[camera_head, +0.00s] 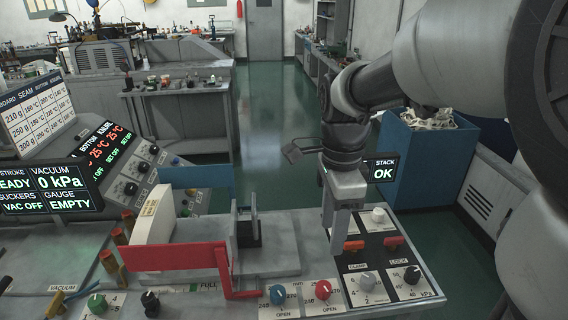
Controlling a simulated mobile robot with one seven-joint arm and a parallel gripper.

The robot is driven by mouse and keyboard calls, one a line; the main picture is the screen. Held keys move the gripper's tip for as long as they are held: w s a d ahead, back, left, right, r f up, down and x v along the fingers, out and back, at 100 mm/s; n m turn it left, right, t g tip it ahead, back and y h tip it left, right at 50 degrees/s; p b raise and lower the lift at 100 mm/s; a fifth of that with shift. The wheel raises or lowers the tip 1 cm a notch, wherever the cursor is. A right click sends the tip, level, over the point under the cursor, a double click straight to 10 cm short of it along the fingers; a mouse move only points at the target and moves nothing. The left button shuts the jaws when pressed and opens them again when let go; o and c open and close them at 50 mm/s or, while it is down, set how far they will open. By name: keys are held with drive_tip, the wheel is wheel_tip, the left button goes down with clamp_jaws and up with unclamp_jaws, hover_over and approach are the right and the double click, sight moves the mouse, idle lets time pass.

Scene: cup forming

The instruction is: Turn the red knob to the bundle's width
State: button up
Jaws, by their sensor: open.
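The red knob (323,289) sits on the light front panel, right of a blue knob (277,294). Small numbers ring it and "OPEN" is printed below; its exact setting is too small to read. My gripper (335,238) points down above the panel, behind and slightly right of the red knob in the picture, apart from it. It is open, with nothing seen between its fingers. A cream-white block (153,216) stands on the left of the machine; I cannot tell whether it is the bundle.
A red bracket (175,256) runs along the machine's front, its foot left of the blue knob. A dark panel with red switches (394,242) and more knobs lies right of the red knob. Displays read "STACK OK" (382,170) and "GAUGE EMPTY" (50,190).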

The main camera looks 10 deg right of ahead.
sight(324, 285)
wheel_tip(324, 285, down, 17)
drive_tip(key=shift+a+r+b, duration=0.1)
drive_tip(key=shift+b, duration=0.9)
drive_tip(key=c, duration=1.1)
drive_tip(key=shift+o, duration=0.2)
